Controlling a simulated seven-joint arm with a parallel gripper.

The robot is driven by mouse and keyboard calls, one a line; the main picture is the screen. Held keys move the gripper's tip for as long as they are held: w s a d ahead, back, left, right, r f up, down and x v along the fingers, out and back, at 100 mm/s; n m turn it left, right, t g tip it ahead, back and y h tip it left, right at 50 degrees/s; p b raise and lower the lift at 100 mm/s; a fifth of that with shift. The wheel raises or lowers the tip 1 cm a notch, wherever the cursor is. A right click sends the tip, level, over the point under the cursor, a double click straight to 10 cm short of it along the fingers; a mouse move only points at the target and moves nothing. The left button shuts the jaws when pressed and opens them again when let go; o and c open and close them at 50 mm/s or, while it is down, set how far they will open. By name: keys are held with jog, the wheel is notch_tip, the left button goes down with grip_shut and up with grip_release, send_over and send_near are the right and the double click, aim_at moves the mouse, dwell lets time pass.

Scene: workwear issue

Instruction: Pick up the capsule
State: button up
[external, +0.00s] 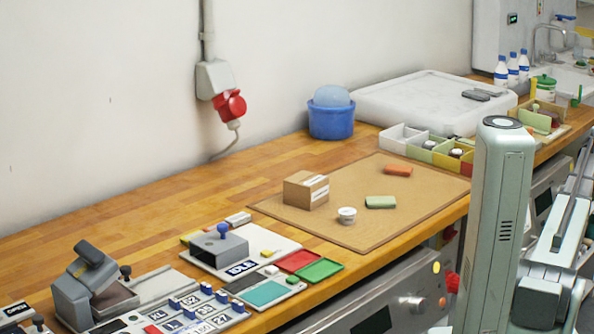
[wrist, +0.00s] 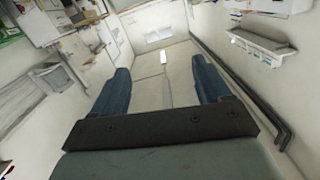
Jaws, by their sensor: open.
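A small white round capsule (external: 347,215) with a dark-marked top sits on the brown mat (external: 410,222), near its front edge. It stands apart from the cardboard box (external: 305,190) and the green block (external: 380,202). My gripper (wrist: 162,78) shows in the wrist view with its two blue fingers spread apart and nothing between them. It faces the room, with no worktop or capsule seen between the fingers. In the external view my arm stands at the right, in front of the bench, and my fingers cannot be made out there.
An orange block (external: 398,170) lies on the mat. A divided bin (external: 417,150) behind it holds small round items. A blue tub (external: 331,118) and white slab (external: 395,98) stand at the back. Stamps and trays, including a green tray (external: 319,271), crowd the front left.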

jog(key=w+a+r+n+g+y, duration=0.1)
jog(key=w+a+r+n, duration=0.15)
jog(key=a, duration=0.75)
jog(key=w+a+r+n+y, duration=0.1)
jog(key=w+a+r+n, duration=0.15)
jog(key=a, duration=0.75)
jog(key=s+a+f+n+g+y, duration=0.1)
jog(key=a+f+n+g+y, duration=0.2)
jog(key=a, duration=1.3)
jog(key=s+a+n+y, duration=0.15)
jog(key=a+n, duration=0.25)
jog(key=a, duration=1.2)
jog(key=n+g+y, duration=0.5)
jog(key=n+g, duration=0.4)
jog(key=n, duration=0.8)
send_over(348, 211)
jog(key=f, duration=0.7)
jog(key=shift+a+f, duration=0.35)
jog(key=shift+f, duration=0.05)
jog(key=shift+d+f, duration=0.15)
jog(key=shift+f, duration=1.2)
jog(key=shift+d+f, duration=0.15)
jog(key=shift+f, duration=1.15)
